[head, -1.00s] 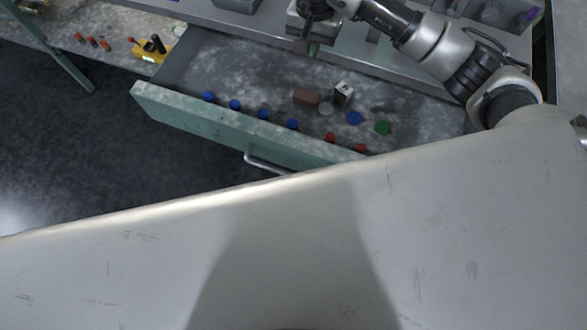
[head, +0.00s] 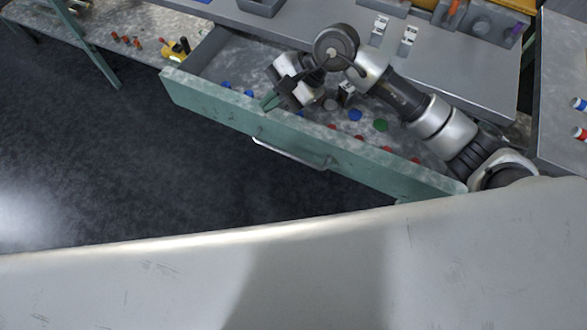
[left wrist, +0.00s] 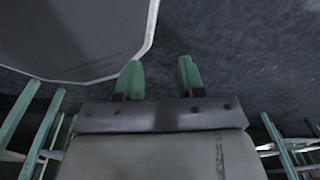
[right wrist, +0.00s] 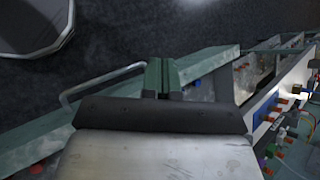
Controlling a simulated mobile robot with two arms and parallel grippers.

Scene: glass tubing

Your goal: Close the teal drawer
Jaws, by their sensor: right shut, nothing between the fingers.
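The teal drawer (head: 220,105) stands pulled out from under the bench in the head view, with a bar handle (head: 290,155) on its front. It also shows in the right wrist view (right wrist: 35,145), with its handle (right wrist: 95,80). My right gripper (head: 268,103) is shut and empty, its fingertips at the inner side of the drawer front's top edge, left of the handle's middle. I cannot tell if they touch. The closed fingers (right wrist: 161,75) also show in the right wrist view. My left gripper (left wrist: 160,78) is open and empty, away from the drawer.
Inside the drawer lie blue caps (head: 354,115), red caps and a green cap (head: 381,125). The grey bench top (head: 460,70) above holds small fixtures. A side table (head: 567,130) stands at the right. The dark floor (head: 110,160) before the drawer is clear.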

